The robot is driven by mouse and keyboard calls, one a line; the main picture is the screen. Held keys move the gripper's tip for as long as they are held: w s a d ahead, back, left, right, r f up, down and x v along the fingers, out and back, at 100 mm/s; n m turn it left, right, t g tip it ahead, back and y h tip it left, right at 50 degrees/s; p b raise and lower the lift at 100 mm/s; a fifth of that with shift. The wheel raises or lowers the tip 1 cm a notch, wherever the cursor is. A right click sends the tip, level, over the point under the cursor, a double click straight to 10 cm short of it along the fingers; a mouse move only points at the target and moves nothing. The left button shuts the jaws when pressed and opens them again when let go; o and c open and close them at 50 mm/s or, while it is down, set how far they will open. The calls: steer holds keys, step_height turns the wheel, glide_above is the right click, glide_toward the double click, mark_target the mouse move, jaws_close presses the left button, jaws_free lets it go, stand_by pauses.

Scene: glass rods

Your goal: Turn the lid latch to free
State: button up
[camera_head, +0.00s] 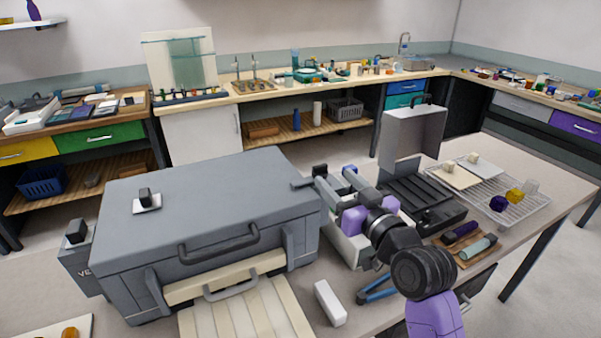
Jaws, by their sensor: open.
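A large grey case (200,215) with a shut lid and a dark front handle (218,243) stands on the table at left centre. A small black knob on a white plate, which looks like the lid latch (146,198), sits upright on the left part of the lid. My gripper (334,172) is open at the right of the case, apart from the latch by most of the lid's width. I see nothing between its fingers. Its wrist and arm hide part of the things behind it.
A second black knob (76,232) tops a grey box at the case's left. A cream drawer front (225,282) sits below the case's front. A white block (330,302), a black tray unit (425,200) and a wire rack (515,205) stand to the right.

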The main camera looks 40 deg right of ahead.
mark_target(322, 169)
steer(key=x, duration=0.2)
steer(key=p+x, duration=0.1)
steer(key=x, duration=0.4)
steer(key=shift+w+f+p, duration=0.3)
steer(key=shift+w, duration=0.15)
steer(key=shift+c, duration=0.3)
jaws_close()
steer(key=shift+f, duration=0.1)
stand_by(0.7)
